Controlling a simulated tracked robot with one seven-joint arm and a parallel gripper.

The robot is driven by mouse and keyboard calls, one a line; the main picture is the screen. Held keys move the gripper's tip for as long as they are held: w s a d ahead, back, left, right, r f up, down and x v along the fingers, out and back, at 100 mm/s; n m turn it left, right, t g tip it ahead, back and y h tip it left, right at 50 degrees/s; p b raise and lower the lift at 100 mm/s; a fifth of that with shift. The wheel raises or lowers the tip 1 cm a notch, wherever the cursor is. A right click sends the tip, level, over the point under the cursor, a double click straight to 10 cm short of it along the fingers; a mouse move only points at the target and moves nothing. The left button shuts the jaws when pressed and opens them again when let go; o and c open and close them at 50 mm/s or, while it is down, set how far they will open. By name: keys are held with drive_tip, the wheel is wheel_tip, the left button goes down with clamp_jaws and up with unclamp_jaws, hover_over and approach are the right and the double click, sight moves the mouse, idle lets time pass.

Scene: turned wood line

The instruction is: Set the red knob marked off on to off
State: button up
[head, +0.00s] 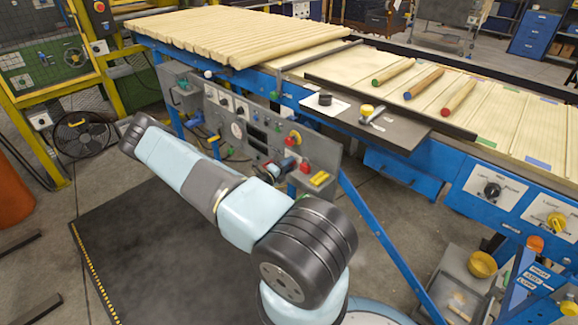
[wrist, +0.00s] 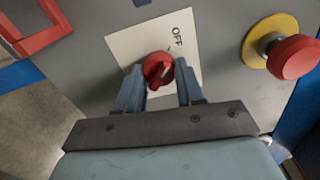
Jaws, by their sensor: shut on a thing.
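The red knob (wrist: 157,70) sits on a white plate (wrist: 127,45) on the grey panel in the wrist view. The word OFF is printed on the plate, above and right of the knob. Other lettering on the plate is not in view. The knob's grip ridge leans from lower left to upper right, roughly toward OFF; its exact setting is hard to tell. My gripper (wrist: 159,74) has a blue finger on each side of the knob and is shut on it. In the head view my gripper (head: 276,171) is at the panel, and I cannot make out the knob there.
A red mushroom button (wrist: 297,57) on a yellow ring stands out right of the plate. A red frame (wrist: 58,14) is at the upper left. In the head view the grey panel (head: 258,140) carries other dials, under a conveyor with wooden rods. A dark mat (head: 130,245) covers open floor.

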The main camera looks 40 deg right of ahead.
drive_tip(key=shift+w+a+f, duration=0.15)
drive_tip(key=shift+w, duration=0.05)
idle(0.3)
drive_tip(key=o, duration=0.7)
drive_tip(key=shift+c, duration=0.2)
drive_tip(key=o, duration=0.4)
drive_tip(key=shift+s, duration=0.1)
drive_tip(key=a, duration=0.9)
drive_tip(key=s+a, duration=0.1)
drive_tip(key=a, duration=0.3)
drive_tip(key=shift+a, duration=0.3)
